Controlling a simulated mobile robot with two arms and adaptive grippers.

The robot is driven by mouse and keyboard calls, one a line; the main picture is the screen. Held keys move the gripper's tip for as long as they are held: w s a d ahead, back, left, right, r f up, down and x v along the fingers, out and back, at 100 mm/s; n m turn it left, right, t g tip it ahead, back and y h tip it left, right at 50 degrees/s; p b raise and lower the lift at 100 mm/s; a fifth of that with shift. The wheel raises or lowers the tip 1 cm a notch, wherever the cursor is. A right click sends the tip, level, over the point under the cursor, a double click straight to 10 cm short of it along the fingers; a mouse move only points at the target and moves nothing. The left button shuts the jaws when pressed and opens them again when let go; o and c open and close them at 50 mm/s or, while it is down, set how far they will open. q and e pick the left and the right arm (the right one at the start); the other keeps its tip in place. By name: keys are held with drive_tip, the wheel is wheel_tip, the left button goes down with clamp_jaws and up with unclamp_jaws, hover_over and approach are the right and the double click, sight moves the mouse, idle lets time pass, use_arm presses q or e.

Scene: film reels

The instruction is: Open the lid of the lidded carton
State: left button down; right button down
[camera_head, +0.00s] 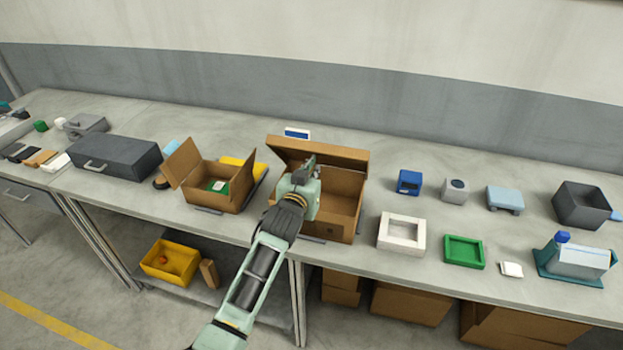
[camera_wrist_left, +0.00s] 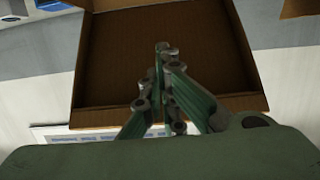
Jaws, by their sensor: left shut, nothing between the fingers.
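The lidded carton (camera_head: 342,205) is a brown box on the table, and its inside shows to the right of my arm. Its lid (camera_head: 330,153) is raised, tilted up along the carton's back edge. My left gripper (camera_head: 309,161) is over the carton, in front of the lid, and covers part of both. In the left wrist view the gripper (camera_wrist_left: 163,50) has its fingers together with nothing between them. The brown hollow underside of the lid (camera_wrist_left: 110,60) fills the view behind the fingers. I cannot tell whether they touch it. My right gripper is not in view.
An open-flap carton (camera_head: 208,195) with a green item stands to the left, by a dark grey case (camera_head: 113,157). To the right are a white tray (camera_head: 401,233), a green tray (camera_head: 464,251) and a blue box (camera_head: 409,182). A blue-and-white item (camera_head: 297,133) lies behind the lid.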

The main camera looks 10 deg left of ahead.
use_arm(q)
drive_tip(key=shift+w, duration=0.1)
drive_tip(key=shift+w+r+b, duration=0.2)
drive_tip(key=shift+w+r, duration=0.15)
drive_tip(key=shift+w, duration=0.45)
drive_tip(key=shift+w+r+b, duration=0.25)
drive_tip(key=shift+w+r, duration=0.1)
drive_tip(key=shift+w, duration=0.45)
drive_tip(key=shift+w+r+b, duration=0.2)
drive_tip(key=shift+w+r, duration=0.15)
drive_tip(key=shift+w, duration=0.45)
drive_tip(key=shift+w, duration=0.1)
drive_tip(key=w+b, duration=0.3)
drive_tip(key=shift+w+d, duration=0.1)
drive_tip(key=shift+w, duration=0.25)
drive_tip(key=shift+w+r+b, duration=0.1)
drive_tip(key=shift+w+b, duration=0.25)
drive_tip(key=shift+w, duration=0.1)
drive_tip(key=shift+w+r, duration=0.1)
